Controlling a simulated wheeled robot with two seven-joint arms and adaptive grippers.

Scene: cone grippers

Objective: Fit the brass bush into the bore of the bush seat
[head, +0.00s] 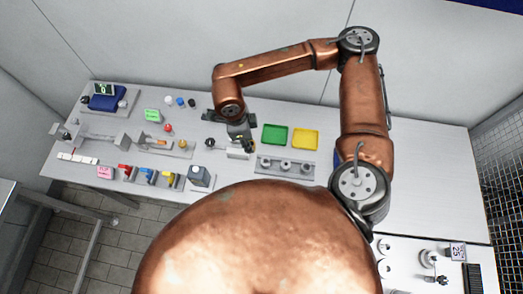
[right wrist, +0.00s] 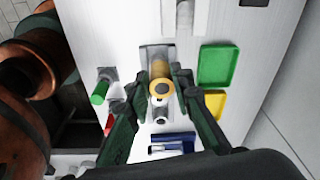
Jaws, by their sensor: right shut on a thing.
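My right gripper (right wrist: 161,88) is shut on the brass bush (right wrist: 160,67), a yellow ring with a dark hole, held between its fingertips. In the head view the right gripper (head: 246,143) hangs left of a grey plate (head: 263,169) with three round bosses, which looks like the bush seat. In the right wrist view a grey plate (right wrist: 147,54) shows behind the bush. The bush and fingers cover much of it, and I cannot tell if the bush touches it. My left gripper is not in view.
A green tray (head: 275,134) and a yellow tray (head: 305,139) lie behind the plate. A white block (head: 237,154) is to its left. Several small parts and fixtures crowd the left of the table (head: 420,170); its right part is clear. My body hides the near middle.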

